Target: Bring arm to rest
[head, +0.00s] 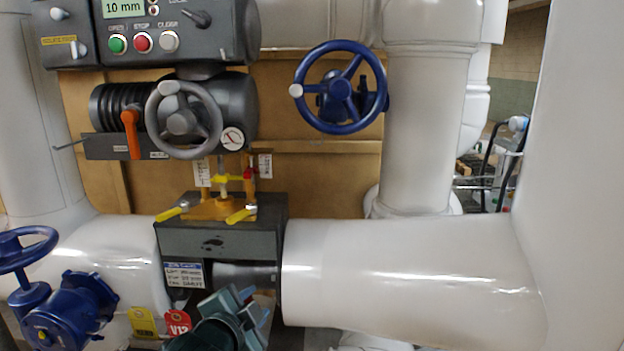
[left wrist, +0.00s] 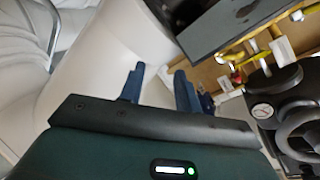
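My left gripper (head: 254,306) is at the bottom middle of the head view, in front of the lower part of the dark grey valve box (head: 222,240) and left of the thick white pipe (head: 400,265). In the left wrist view its two blue fingers (left wrist: 160,76) stand apart with nothing held between them. The white pipe (left wrist: 120,35) lies beyond the fingertips there. I cannot tell how far the fingers are from the pipe or box. My right gripper is in neither view.
A grey handwheel (head: 184,120) with an orange lever (head: 131,133) sits under the control panel (head: 160,30). Blue handwheels are at the upper middle (head: 340,87) and lower left (head: 27,250). Yellow handles (head: 240,215) stick out above the box. A large white pipe or column fills the right side.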

